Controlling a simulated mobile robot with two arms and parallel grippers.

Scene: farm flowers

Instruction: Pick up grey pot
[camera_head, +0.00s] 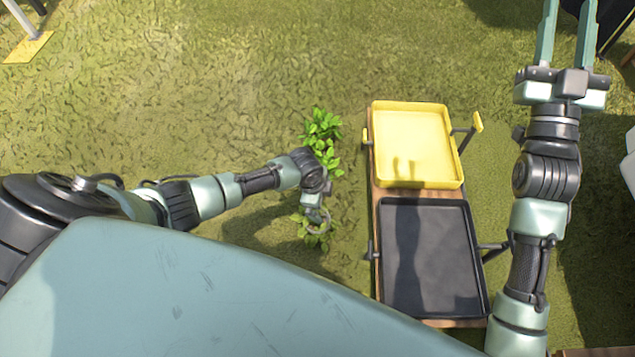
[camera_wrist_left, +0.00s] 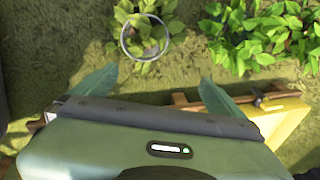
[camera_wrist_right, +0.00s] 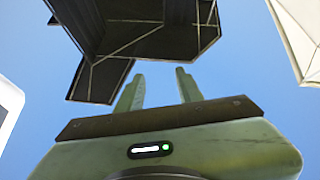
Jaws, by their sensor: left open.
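The grey pot shows as a thin round grey rim (camera_wrist_left: 124,40) around a leafy plant on the grass in the left wrist view. Part of the rim also shows in the head view (camera_head: 325,222), just below my left wrist. The pot's walls are hidden by leaves or the ground. My left gripper (camera_wrist_left: 157,80) is open and empty, with its fingers spread wide. The pot lies beyond the fingertips, apart from them. My right gripper (camera_head: 569,40) is open and empty, raised at the upper right; the right wrist view also shows its two fingers apart (camera_wrist_right: 159,78).
A wooden cart carries a yellow tray (camera_head: 415,145) and a black tray (camera_head: 430,265), both empty, right of the plants. More leafy plants (camera_head: 322,128) stand beyond my left wrist. Open grass (camera_head: 200,90) lies to the upper left. Dark panels (camera_wrist_right: 155,35) hang above my right gripper.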

